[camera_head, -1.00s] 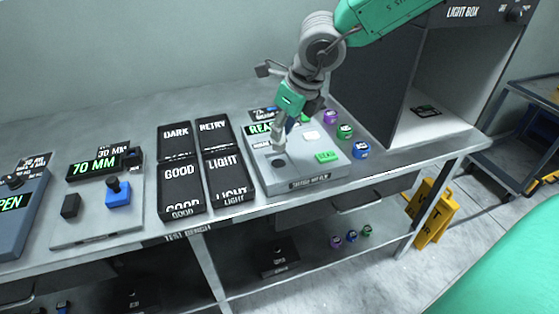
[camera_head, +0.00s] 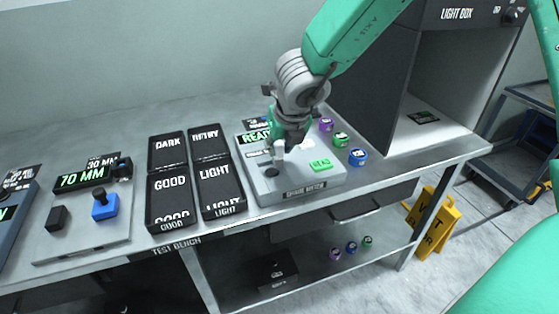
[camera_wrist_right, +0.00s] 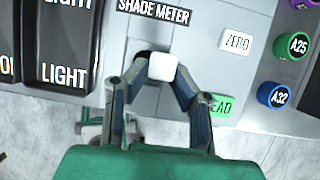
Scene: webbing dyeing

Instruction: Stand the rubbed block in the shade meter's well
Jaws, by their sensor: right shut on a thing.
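The shade meter (camera_head: 328,184) is a light grey box on the bench with a lit READY display (camera_head: 256,137) and a green READ button (camera_head: 320,165). My right gripper (camera_head: 279,146) is over the meter, shut on a small white block (camera_wrist_right: 162,67), which shows between the fingertips. The block appears just above or beside the well; I cannot tell its exact height. My left gripper is not in view.
Black trays marked DARK, RETRY, GOOD (camera_head: 172,199) and LIGHT (camera_head: 221,188) stand left of the meter. Purple, green and blue (camera_head: 357,157) capped pucks stand to its right, before the light box (camera_head: 444,70). A 70 MM station (camera_head: 84,235) is at the left.

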